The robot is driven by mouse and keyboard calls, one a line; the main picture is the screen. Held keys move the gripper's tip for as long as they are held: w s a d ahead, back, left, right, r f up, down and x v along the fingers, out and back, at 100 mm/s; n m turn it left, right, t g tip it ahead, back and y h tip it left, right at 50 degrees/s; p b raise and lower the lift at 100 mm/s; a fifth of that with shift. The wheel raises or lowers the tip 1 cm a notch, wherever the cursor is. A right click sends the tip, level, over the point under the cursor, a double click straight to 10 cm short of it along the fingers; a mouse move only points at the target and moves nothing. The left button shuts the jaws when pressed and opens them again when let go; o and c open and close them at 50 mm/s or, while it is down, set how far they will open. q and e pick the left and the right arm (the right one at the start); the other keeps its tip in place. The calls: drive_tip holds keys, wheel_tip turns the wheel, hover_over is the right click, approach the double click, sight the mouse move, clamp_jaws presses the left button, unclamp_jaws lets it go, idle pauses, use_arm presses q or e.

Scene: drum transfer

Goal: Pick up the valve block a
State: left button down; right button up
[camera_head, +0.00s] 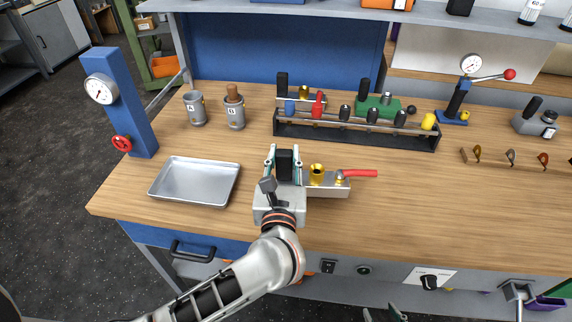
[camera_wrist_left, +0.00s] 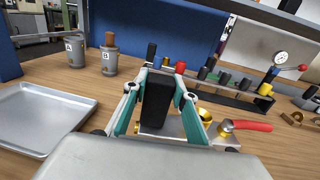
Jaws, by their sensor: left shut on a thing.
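The valve block (camera_head: 327,188) is a silver block with a black upright grip post, a brass fitting and a red lever, on the front middle of the bench. It also shows in the left wrist view (camera_wrist_left: 229,139). My left gripper (camera_head: 284,160) is shut on its black post, one finger on each side. In the left wrist view the post (camera_wrist_left: 156,99) stands between the teal fingers. The block's left part is hidden by the gripper. Whether its base touches the bench is unclear. My right gripper (camera_head: 384,312) shows only as fingertips at the bottom edge, apart and empty.
A silver tray (camera_head: 195,203) lies left of the block. A black rack (camera_head: 355,139) of tools is behind the block, with other black-posted blocks beyond. The bench right of the block is clear.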

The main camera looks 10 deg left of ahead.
use_arm(q)
wheel_tip(320, 180, up, 17)
drive_tip(key=p, duration=0.2)
idle(0.4)
